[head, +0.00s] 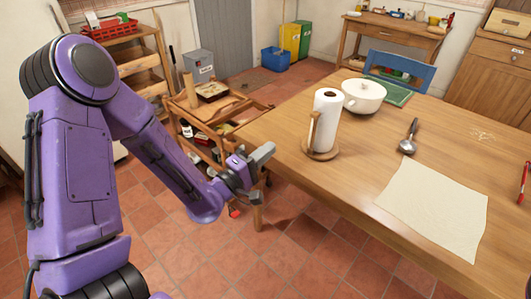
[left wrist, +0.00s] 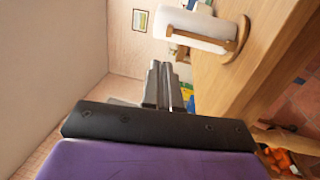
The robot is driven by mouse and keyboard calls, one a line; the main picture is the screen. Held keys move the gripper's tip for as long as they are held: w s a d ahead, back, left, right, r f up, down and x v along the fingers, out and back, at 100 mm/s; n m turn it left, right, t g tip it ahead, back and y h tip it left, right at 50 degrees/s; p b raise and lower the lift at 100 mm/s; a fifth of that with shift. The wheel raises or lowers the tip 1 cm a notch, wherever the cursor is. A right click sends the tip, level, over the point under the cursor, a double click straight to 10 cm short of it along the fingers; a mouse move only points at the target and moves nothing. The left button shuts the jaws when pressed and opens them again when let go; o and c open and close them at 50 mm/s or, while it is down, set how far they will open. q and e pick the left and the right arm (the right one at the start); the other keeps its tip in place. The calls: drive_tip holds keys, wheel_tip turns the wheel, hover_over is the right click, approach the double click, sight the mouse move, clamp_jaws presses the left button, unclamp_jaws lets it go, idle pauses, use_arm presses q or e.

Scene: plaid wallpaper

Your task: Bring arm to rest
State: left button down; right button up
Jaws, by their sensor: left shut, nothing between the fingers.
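My left arm (head: 160,140) is purple and comes in from the left in the head view, bent at the elbow. My left gripper (head: 262,156) is shut and empty. It hangs in the air off the left edge of the wooden table (head: 345,182), left of the paper towel roll. In the left wrist view my left gripper's grey fingers (left wrist: 163,85) lie side by side, closed together. My right gripper is in neither view.
On the table stand a paper towel roll (head: 325,117) on a wooden holder, a white lidded pot (head: 363,97), a ladle (head: 408,139) and a cream cloth (head: 435,207). A wooden cart (head: 215,110) stands behind my gripper. Open tiled floor lies below it.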

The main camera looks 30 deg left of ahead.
use_arm(q)
drive_tip(key=shift+w, duration=0.1)
idle(0.4)
drive_tip(key=s+a+f+m+g+y, duration=0.25)
drive_tip(key=s+f+g, duration=0.2)
drive_tip(key=f, duration=0.65)
drive_tip(key=s+a+f+m+g+y, duration=0.1)
drive_tip(key=s+f+m+g+y, duration=0.3)
drive_tip(key=f, duration=0.6)
drive_tip(key=s+f+m+g, duration=0.1)
drive_tip(key=s+f+g, duration=0.2)
drive_tip(key=s+f, duration=0.3)
drive_tip(key=s+f+m+g+y, duration=0.1)
drive_tip(key=s+f+g, duration=0.3)
drive_tip(key=s, duration=0.9)
wheel_tip(320, 180, down, 3)
drive_tip(key=shift+s+d+r, duration=0.15)
drive_tip(key=shift+s+d, duration=0.15)
drive_tip(key=shift+g, duration=0.25)
